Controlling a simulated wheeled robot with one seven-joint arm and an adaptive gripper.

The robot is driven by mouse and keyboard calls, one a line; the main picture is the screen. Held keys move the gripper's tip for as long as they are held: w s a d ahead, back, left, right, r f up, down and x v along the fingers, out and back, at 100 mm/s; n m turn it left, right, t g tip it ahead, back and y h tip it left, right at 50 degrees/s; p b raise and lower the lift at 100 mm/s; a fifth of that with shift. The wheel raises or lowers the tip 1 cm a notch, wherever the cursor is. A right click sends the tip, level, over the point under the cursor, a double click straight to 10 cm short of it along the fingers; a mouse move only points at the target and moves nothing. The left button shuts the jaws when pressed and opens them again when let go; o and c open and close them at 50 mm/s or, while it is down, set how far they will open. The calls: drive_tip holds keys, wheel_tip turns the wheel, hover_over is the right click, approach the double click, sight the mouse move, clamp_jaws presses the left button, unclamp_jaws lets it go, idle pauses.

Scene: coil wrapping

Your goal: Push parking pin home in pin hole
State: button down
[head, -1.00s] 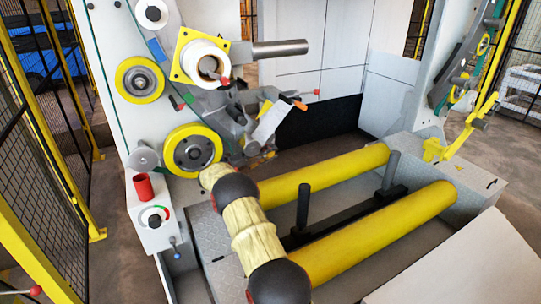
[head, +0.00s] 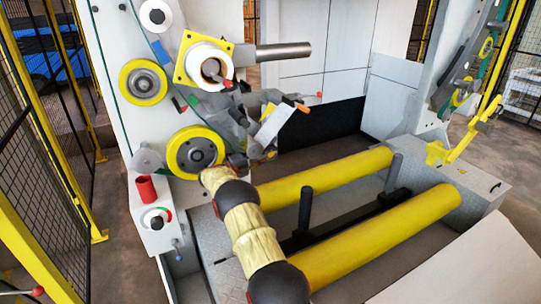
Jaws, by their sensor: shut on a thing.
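My arm comes up from the bottom centre and ends in front of the wrapping machine, just right of the lower yellow wheel. My gripper (head: 268,125) is small and dark there, among grey machine parts, and shut. A small piece with an orange end (head: 302,108) shows at its upper right beside a pale plate (head: 277,124). It may be the parking pin, but its body and the grip on it are too small to see clearly. The pin hole cannot be made out, nor how deep the pin sits.
Yellow wheels (head: 194,152) and a white roll on a yellow square plate (head: 208,62) crowd the left. A grey bar (head: 283,51) juts out above the gripper. A red-tipped lever (head: 320,95) is to the right.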

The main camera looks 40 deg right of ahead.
sight(262, 145)
drive_tip(key=shift+w+d, duration=0.15)
drive_tip(key=shift+w, duration=0.35)
drive_tip(key=shift+w+d, duration=0.15)
drive_tip(key=shift+w, duration=0.35)
drive_tip(key=shift+r, duration=0.3)
